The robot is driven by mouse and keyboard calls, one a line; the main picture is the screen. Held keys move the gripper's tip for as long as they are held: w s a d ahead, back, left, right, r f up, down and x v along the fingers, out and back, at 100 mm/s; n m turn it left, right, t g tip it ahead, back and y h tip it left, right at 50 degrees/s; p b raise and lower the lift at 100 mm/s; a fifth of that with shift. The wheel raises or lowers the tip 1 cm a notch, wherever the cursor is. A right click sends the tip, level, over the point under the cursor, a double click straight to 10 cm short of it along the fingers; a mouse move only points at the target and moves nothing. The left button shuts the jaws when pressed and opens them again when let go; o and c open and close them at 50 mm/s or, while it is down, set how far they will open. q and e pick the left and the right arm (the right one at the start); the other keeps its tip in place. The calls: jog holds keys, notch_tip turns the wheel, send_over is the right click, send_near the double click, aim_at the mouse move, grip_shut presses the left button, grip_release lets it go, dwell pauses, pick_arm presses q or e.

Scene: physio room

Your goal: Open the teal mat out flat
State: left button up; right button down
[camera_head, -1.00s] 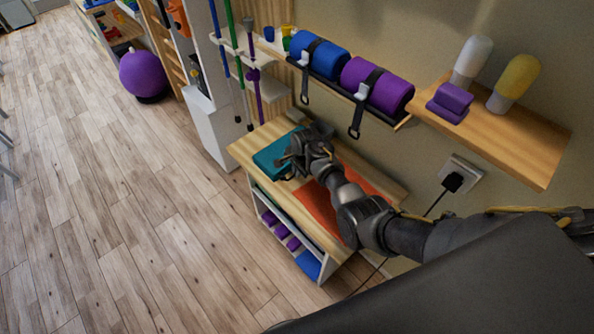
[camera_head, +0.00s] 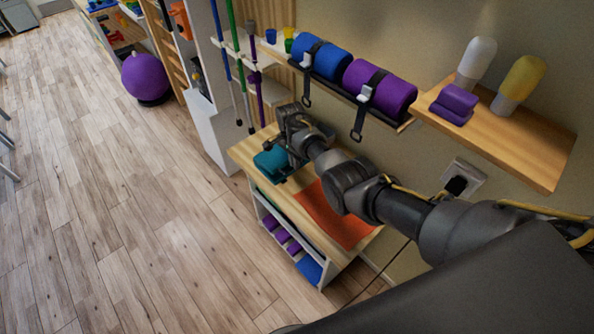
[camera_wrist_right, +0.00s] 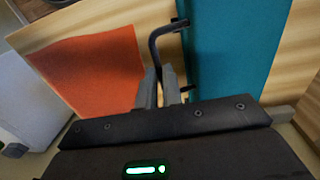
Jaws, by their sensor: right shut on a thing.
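The teal mat (camera_head: 268,161) is on the wooden top of the low cabinet, at its far end, partly hidden by my right gripper. In the right wrist view the teal mat (camera_wrist_right: 236,45) fills the upper right, with a black handle (camera_wrist_right: 166,30) along its edge. My right gripper (camera_head: 290,158) is at the mat's near right side. In the right wrist view its grey fingers (camera_wrist_right: 162,88) are shut on the black handle. My left gripper is out of view.
An orange sheet (camera_head: 335,218) lies flat on the cabinet top (camera_head: 292,198), nearer to me. A wall shelf with blue (camera_head: 328,60) and purple (camera_head: 380,85) rolls hangs above. Another shelf (camera_head: 500,130) is on the right. The floor at left is clear.

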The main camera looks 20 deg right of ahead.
jog(key=shift+w+a+r+b, duration=0.25)
jog(key=shift+w+r+b, duration=0.25)
jog(key=shift+r+b, duration=0.25)
jog(key=shift+w+a+r+b, duration=0.25)
jog(key=shift+w+r+b, duration=0.35)
jog(key=shift+r, duration=0.3)
jog(key=shift+w+a+r+b, duration=0.25)
jog(key=shift+w+r+b, duration=0.2)
jog(key=shift+r+b, duration=0.35)
